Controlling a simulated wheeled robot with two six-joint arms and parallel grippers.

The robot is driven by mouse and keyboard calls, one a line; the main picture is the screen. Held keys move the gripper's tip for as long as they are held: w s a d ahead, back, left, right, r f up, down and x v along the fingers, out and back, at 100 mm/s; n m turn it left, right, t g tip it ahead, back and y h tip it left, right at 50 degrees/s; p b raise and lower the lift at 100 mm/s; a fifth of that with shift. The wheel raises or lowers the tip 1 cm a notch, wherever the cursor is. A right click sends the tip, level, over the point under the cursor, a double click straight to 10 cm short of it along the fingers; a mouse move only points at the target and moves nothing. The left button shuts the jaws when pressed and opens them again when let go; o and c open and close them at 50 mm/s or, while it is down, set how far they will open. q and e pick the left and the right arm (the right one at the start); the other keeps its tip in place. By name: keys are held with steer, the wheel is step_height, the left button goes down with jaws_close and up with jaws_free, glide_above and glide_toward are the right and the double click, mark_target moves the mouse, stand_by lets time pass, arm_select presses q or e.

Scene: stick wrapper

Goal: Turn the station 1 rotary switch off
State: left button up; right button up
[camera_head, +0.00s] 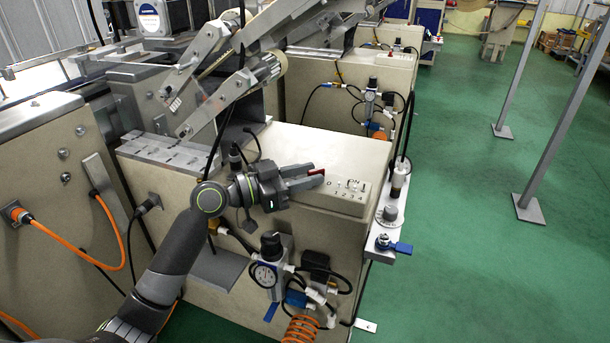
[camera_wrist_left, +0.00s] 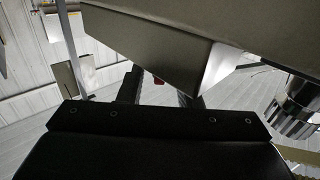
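My left gripper (camera_head: 312,178) reaches in from the left over the top of the beige machine cabinet, with its fingers spread. A small red part (camera_head: 316,172) shows at the fingertips. In the left wrist view a red part (camera_wrist_left: 158,80) shows in the gap between the two dark fingers, without clear contact. It may be a switch handle, but most of it is hidden. Just right of the fingertips is a light panel (camera_head: 350,190) marked ON and 1 2 3 4. A grey round knob (camera_head: 390,213) stands on the side rail. I cannot tell which part is station 1's switch. My right gripper is not in view.
A pressure gauge (camera_head: 264,275) with hoses hangs on the cabinet's front, below my left gripper. A blue-handled valve (camera_head: 395,245) sits on the rail. Metal machine arms (camera_head: 235,85) rise behind the gripper. Open green floor (camera_head: 470,200) lies to the right.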

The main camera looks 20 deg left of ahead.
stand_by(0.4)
